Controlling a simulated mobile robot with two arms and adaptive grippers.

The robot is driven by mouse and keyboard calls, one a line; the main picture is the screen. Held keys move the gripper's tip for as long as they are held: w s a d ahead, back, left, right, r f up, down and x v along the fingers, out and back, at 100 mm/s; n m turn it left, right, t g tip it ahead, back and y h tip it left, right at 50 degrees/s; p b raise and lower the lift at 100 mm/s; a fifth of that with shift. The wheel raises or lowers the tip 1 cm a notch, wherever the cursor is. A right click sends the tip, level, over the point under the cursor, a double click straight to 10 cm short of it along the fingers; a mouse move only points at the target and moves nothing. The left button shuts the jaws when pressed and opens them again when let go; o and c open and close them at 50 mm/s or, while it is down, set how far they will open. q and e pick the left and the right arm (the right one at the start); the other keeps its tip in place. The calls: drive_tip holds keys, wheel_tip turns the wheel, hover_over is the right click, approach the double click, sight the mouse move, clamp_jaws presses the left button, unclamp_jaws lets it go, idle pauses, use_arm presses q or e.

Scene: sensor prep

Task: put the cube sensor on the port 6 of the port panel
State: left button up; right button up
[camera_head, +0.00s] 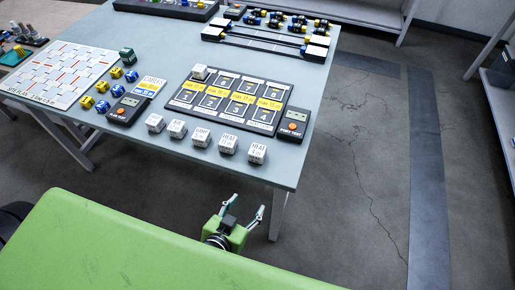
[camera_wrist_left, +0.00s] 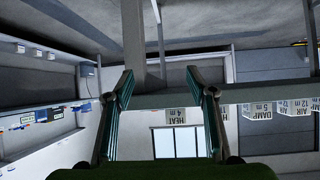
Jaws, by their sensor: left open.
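The dark port panel (camera_head: 231,119) lies on the table with two rows of numbered ports and yellow labels. Port 6 (camera_head: 222,83) appears second from the left in the far row, with nothing standing on it. A white cube (camera_head: 200,72) stands on the port at that row's left end. Several white labelled cube sensors (camera_head: 202,137) stand in a row along the front edge. My left gripper (camera_head: 243,207) is open and empty, off the front edge. In the left wrist view its fingers (camera_wrist_left: 160,82) are apart, with a HEAT cube (camera_wrist_left: 176,116) beyond them. My right gripper is out of view.
The grey table (camera_head: 160,55) also holds a tester (camera_head: 292,124) right of the panel, another tester (camera_head: 125,108) left of it, blue and yellow cubes (camera_head: 117,90) and a white grid board (camera_head: 62,72). A long black fixture (camera_head: 262,42) lies behind. Floor on the right is clear.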

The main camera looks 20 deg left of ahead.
use_arm(q)
drive_tip(key=t, duration=0.2)
approach(255, 156)
drive_tip(key=shift+n+y, duration=0.4)
drive_tip(key=shift+n, duration=0.1)
drive_tip(key=p+x, duration=0.1)
drive_tip(key=x, duration=0.5)
drive_tip(key=shift+w+d+f, duration=0.2)
drive_tip(key=shift+w, duration=0.1)
drive_tip(key=p+x, duration=0.1)
drive_tip(key=x, duration=0.4)
drive_tip(key=shift+w, duration=0.1)
drive_tip(key=shift+w+f, duration=0.15)
drive_tip(key=shift+w, duration=0.2)
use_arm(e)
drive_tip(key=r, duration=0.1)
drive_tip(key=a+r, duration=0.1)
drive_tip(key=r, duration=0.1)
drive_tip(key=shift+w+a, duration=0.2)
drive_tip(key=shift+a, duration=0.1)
use_arm(q)
drive_tip(key=shift+s, duration=0.1)
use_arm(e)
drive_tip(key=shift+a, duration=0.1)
use_arm(q)
drive_tip(key=c, duration=1.2)
